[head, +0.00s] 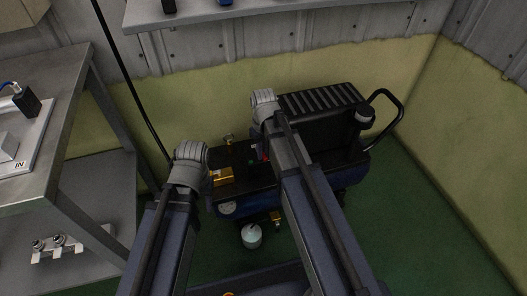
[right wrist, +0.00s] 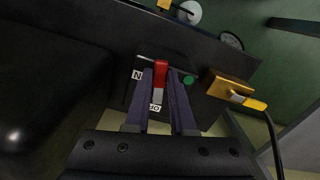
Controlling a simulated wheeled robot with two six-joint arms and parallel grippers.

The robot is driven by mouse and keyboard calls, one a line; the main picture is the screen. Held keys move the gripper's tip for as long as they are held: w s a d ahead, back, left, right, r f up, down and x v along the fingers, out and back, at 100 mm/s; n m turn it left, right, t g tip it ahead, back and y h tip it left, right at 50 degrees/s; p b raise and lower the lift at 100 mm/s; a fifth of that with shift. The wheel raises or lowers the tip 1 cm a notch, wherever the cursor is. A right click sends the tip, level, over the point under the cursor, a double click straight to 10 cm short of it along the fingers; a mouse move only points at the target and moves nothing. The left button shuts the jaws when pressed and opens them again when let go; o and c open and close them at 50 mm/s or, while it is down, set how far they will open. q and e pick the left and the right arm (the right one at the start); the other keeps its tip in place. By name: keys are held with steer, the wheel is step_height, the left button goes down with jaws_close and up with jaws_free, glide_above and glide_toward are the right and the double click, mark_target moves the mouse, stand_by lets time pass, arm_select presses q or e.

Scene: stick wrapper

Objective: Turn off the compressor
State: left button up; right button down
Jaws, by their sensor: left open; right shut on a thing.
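The compressor (head: 235,204) stands on the green floor against the wall, a dark body with a ribbed black cover. In the right wrist view, its red switch lever (right wrist: 160,72) sits on a black plate with one label at its left and another below it, both partly hidden. My right gripper (right wrist: 162,90) is shut on the lever, one finger on each side. In the head view a bit of red shows beside my right arm, which hides most of the switch. My left gripper (head: 189,164) is open and empty at the compressor's left; its fingertips are hard to make out.
A brass fitting (right wrist: 230,86) and a green button (right wrist: 188,79) are close to the lever. A black handle (head: 391,100) rises at the compressor's right. A metal bench (head: 62,80) stands at left, and a shelf (head: 280,11) is above. The floor at right is clear.

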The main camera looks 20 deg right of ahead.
steer(key=shift+s+a+m, duration=0.1)
steer(key=shift+a+m, duration=0.2)
steer(key=shift+m, duration=0.45)
steer(key=shift+a+m, duration=0.25)
steer(key=shift+m, duration=0.5)
steer(key=c, duration=0.8)
jaws_free()
steer(key=shift+o, duration=0.2)
steer(key=shift+r, duration=0.1)
step_height(320, 180, up, 8)
steer(key=p, duration=0.7)
steer(key=shift+f+p, duration=0.2)
steer(key=shift+p, duration=0.2)
